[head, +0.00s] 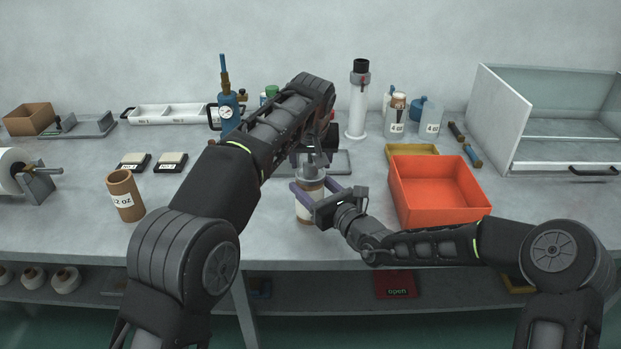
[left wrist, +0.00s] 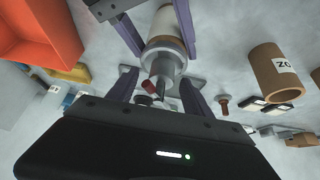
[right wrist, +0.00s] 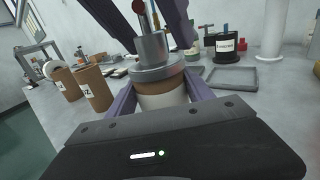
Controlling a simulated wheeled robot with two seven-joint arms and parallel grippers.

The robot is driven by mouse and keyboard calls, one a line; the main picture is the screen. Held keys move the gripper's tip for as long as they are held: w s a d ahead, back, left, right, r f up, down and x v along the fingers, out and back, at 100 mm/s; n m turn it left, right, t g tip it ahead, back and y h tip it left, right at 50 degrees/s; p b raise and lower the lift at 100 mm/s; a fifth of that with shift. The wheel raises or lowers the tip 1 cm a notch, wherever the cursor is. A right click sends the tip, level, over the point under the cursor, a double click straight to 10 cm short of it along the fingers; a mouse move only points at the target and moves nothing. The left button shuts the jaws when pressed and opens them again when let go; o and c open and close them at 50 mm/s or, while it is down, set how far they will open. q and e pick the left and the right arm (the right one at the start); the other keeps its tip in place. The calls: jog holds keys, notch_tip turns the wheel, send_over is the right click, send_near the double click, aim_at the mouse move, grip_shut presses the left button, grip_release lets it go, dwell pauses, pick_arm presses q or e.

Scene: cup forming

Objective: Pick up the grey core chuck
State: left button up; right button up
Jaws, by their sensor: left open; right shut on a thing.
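The grey core chuck (head: 312,172) sits on top of a brown cardboard cylinder with a white label (head: 308,209). It also shows in the left wrist view (left wrist: 163,58) and the right wrist view (right wrist: 152,52). My right gripper (head: 318,194) is shut on the cylinder, just below the chuck's flange; its fingers show in the right wrist view. My left gripper (left wrist: 161,78) is open above, with a finger on each side of the chuck's narrower upper part. A red-tipped part (right wrist: 138,7) shows near the top of the chuck. In the head view my left arm hides most of my left gripper.
An orange bin (head: 436,198) stands close on the right, with a yellow tray (head: 412,150) behind it. A flat grey tray (head: 335,163) lies behind the cylinder. Another brown cylinder (head: 124,196) stands at the left.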

pick_arm(q)
jog(key=shift+c, duration=0.2)
dwell(0.3)
grip_shut()
dwell(0.4)
dwell(0.9)
